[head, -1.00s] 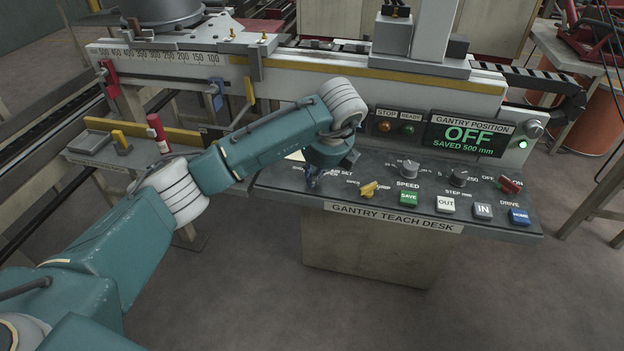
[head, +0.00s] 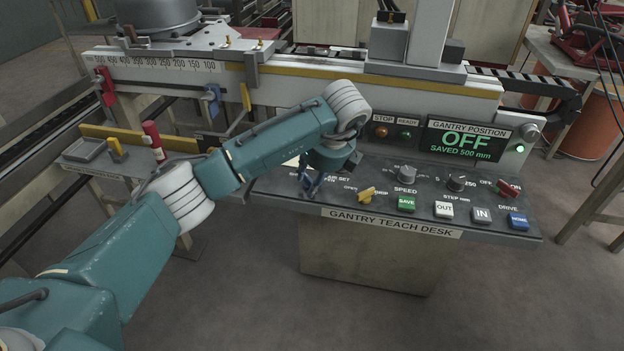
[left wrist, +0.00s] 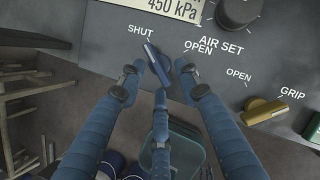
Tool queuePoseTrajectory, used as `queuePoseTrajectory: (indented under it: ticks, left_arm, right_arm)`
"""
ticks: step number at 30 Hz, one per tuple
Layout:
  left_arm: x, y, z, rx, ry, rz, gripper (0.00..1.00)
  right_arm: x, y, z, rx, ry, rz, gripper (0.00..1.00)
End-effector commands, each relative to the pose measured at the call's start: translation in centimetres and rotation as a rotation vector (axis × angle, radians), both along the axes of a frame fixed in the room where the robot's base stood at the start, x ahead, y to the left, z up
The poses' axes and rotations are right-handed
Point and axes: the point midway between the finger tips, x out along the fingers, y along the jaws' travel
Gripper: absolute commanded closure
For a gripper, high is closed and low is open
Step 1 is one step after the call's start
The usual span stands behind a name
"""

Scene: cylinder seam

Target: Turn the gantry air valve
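The air valve's blue handle (left wrist: 157,64) shows in the left wrist view. It lies between the words SHUT and OPEN, with its upper end toward SHUT. My left gripper (left wrist: 160,75) has its fingers spread apart, two on either side of the handle and a third just below it. I cannot tell whether any finger touches the handle. In the head view, my left gripper (head: 311,184) points down at the left part of the gantry teach desk (head: 285,187), and it hides the valve there. My right gripper is not in view.
Beside the valve are the dark AIR SET knob (left wrist: 238,12), a 450 kPa readout (left wrist: 170,10) and the yellow GRIP lever (left wrist: 266,110). Several buttons, including the green SAVE button (head: 406,204), line the desk's front. The display (head: 465,140) reads OFF, saved 500 mm.

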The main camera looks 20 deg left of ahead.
Motion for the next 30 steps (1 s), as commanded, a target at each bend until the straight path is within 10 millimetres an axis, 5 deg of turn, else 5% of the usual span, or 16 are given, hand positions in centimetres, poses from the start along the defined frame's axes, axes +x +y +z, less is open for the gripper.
queuePoseTrajectory:
  ticks: [10,21,30]
  left_arm:
    - [-0.1,-0.3,0.9,0.0,-0.002,-0.003,0.67]
    - [-1.8,-2.4,7.9,0.002,-0.007,-0.004,0.67]
    - [-2.8,-3.5,10.8,0.001,-0.002,-0.001,0.67]
  right_arm:
    - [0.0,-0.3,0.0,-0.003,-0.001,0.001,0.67]
    - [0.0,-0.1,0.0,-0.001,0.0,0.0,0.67]
    - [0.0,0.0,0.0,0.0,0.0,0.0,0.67]
